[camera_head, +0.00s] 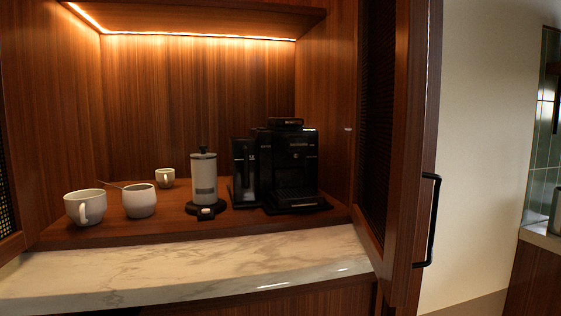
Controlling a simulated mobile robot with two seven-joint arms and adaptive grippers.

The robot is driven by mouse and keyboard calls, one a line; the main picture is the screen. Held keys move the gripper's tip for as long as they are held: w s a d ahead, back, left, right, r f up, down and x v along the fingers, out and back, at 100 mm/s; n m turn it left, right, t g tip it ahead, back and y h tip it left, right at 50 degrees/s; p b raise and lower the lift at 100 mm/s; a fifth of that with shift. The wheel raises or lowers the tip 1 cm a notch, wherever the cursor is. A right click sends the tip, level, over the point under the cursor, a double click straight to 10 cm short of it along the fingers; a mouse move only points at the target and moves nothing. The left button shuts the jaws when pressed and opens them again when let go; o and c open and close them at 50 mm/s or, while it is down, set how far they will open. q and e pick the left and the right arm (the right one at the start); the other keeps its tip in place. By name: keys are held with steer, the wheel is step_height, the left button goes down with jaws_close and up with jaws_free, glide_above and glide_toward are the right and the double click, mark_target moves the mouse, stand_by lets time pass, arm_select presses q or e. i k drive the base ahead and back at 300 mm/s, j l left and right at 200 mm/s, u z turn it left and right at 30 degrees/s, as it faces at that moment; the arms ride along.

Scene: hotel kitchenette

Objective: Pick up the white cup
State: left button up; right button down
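Three white cups or pots stand on the wooden cabinet floor at the left. The nearest white cup (84,208) is at the far left, upright, with its handle facing forward and right. A rounder white pot (139,201) with a thin spoon-like handle (111,185) sticking out to the left stands to its right. Neither of my grippers shows in the head view.
A white and black press pot (204,180) and a black coffee machine (289,168) stand right of the cups. A marble counter (190,266) runs in front and is clear. The open cabinet door (405,140) with a black handle (432,220) juts forward at the right.

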mark_target(86, 207)
steer(key=l+u, duration=0.2)
steer(key=l, duration=0.4)
steer(key=l+u, duration=0.25)
steer(key=l, duration=0.35)
steer(key=k+l+u, duration=0.2)
steer(key=l, duration=0.35)
